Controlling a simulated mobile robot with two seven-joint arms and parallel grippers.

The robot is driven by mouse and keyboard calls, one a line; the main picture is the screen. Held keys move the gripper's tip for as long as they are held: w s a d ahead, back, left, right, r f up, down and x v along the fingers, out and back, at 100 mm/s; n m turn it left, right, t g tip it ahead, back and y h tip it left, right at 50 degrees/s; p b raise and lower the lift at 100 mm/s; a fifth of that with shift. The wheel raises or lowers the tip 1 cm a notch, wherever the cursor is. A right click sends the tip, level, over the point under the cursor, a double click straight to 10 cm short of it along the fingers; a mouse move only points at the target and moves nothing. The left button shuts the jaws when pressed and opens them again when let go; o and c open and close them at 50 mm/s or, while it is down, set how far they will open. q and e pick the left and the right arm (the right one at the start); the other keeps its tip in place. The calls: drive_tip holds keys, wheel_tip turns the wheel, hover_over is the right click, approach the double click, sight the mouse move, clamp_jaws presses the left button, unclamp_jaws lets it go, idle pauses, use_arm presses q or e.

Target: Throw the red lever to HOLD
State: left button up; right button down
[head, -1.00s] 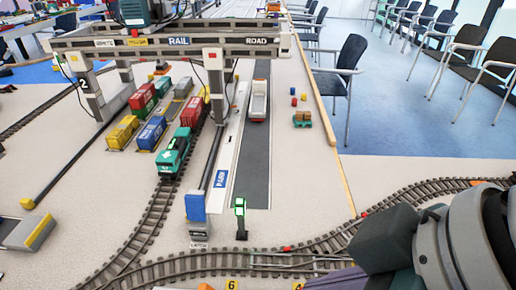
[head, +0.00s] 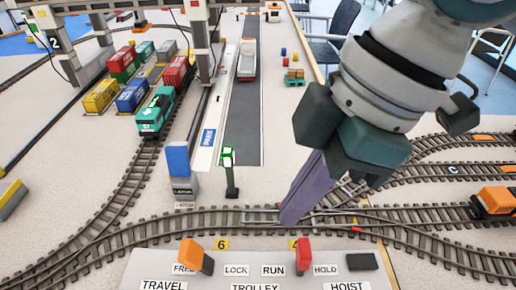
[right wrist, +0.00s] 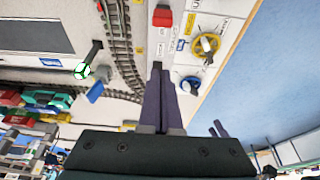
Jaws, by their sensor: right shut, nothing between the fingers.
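The red lever (head: 304,254) stands on the pale control panel (head: 225,262) at the bottom of the head view, between the RUN label (head: 273,270) and the HOLD label (head: 325,270). I cannot tell which way it leans. It also shows at the top of the right wrist view (right wrist: 162,17). My right gripper (head: 284,219) is shut and empty, its purple fingers pointing down over the track, behind and apart from the lever. In the right wrist view, two small purple tips (right wrist: 219,130) look like my left gripper's fingers; their state is unclear.
An orange lever (head: 191,252) stands left of the red one, by FREE and LOCK. A black block (head: 362,260) lies right of HOLD. A green-lit signal post (head: 230,172) and a blue-topped post (head: 178,160) stand behind the track. An orange wagon (head: 494,203) is at right.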

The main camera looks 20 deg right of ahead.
sight(302, 260)
drive_tip(key=b+x, duration=0.2)
drive_tip(key=x, duration=0.8)
drive_tip(key=shift+f+b, duration=0.1)
drive_tip(key=shift+b, duration=0.2)
drive_tip(key=d, duration=0.1)
drive_tip(key=s+d+p, duration=0.1)
drive_tip(key=d, duration=0.1)
drive_tip(key=shift+d, duration=0.4)
drive_tip(key=shift+s, duration=0.1)
